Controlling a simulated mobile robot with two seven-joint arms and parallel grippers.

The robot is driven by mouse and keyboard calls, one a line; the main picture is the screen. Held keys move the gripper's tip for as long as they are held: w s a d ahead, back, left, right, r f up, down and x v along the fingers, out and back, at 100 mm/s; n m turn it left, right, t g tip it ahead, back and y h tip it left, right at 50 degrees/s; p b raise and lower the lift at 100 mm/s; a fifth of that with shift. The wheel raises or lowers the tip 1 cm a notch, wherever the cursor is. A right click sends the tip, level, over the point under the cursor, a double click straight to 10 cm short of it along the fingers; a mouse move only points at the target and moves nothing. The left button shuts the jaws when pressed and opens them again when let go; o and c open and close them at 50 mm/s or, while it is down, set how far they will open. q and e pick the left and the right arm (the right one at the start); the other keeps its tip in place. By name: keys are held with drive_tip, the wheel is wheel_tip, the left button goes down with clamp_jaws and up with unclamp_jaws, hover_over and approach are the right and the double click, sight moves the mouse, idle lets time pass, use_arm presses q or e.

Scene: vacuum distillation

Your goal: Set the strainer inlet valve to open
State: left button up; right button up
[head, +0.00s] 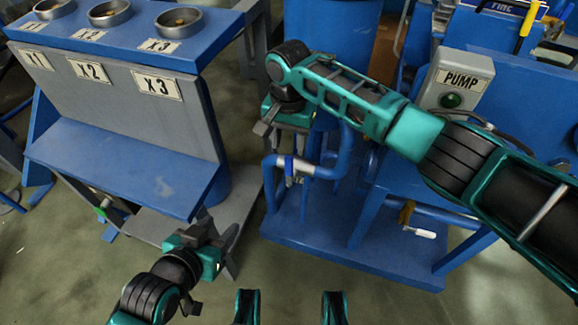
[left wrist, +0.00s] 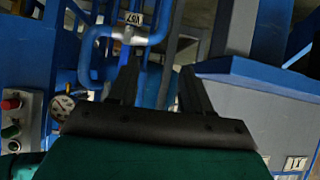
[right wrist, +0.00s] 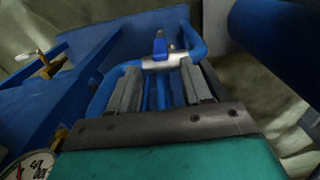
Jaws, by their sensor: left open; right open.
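A silver valve with a blue handle (head: 290,170) sits on a blue pipe at the front of the blue skid. The right wrist view shows its silver body (right wrist: 165,62) along the pipe, with the blue handle (right wrist: 160,46) standing across it. I cannot tell whether this is the strainer inlet valve. My right gripper (right wrist: 160,82) is open, its fingers pointing toward this valve with nothing between them; in the head view its arm hides part of it. My left gripper (head: 226,250) is open and empty, low beside the grey-blue stand.
A second valve with a brass body and white handle (head: 420,232) is lower right on the skid. The PUMP box (head: 455,85) stands behind my right arm. The X1–X3 stand (head: 130,140) is at left. Floor is clear in front.

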sight(289, 157)
wheel_tip(289, 157, down, 8)
drive_tip(key=b, duration=0.3)
clamp_jaws()
idle(0.4)
